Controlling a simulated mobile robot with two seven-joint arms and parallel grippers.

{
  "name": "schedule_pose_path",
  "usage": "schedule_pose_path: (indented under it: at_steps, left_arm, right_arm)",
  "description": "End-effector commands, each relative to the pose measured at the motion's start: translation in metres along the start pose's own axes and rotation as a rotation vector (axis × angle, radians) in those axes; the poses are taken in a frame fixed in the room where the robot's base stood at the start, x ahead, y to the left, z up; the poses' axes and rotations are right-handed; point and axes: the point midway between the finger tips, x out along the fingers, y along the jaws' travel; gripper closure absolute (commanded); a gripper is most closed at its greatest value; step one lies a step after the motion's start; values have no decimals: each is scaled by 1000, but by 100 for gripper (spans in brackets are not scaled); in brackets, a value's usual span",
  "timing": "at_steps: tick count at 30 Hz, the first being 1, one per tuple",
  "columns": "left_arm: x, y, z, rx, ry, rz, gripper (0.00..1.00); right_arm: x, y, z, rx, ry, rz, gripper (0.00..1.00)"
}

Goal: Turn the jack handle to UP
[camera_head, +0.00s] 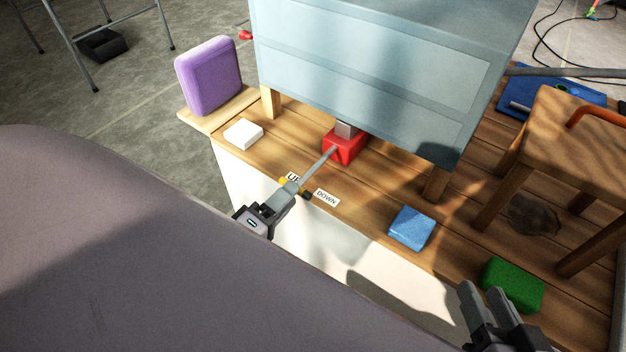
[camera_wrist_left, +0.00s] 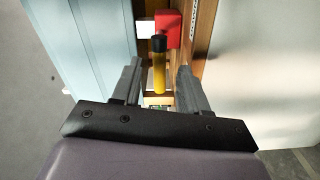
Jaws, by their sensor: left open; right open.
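The red jack (camera_head: 345,148) stands on the wooden deck under the pale blue cabinet. Its grey handle rod (camera_head: 318,167) slants down-left to a yellow grip with a black end (camera_head: 307,195). The grip lies by the UP label (camera_head: 293,177); the DOWN label (camera_head: 327,197) is to its right. My left gripper (camera_head: 290,188) is open at the grip and partly hides it. In the left wrist view the yellow grip (camera_wrist_left: 159,75) shows between the two spread fingers (camera_wrist_left: 158,88), with gaps on both sides. My right gripper (camera_head: 485,298) is open and empty at the lower right.
The blue cabinet (camera_head: 370,70) overhangs the jack on wooden legs. A white block (camera_head: 243,134), purple block (camera_head: 208,76), blue block (camera_head: 410,228) and green block (camera_head: 513,284) lie around the deck. A wooden stool (camera_head: 575,130) stands at the right.

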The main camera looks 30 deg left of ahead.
Motion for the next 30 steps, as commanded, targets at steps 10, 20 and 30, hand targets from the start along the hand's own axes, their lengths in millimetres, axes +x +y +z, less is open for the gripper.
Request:
schedule_pose_path:
  at_steps: [10,20,30]
  left_arm:
    - [45,1,0,-1,3,4,56]
    - [68,1,0,1,1,1,56]
    - [68,1,0,1,0,1,86]
  right_arm:
    - [-2,3,1,-27,15,13,57]
    - [-3,4,0,-39,24,18,57]
    - [-3,4,-1,-39,25,18,57]
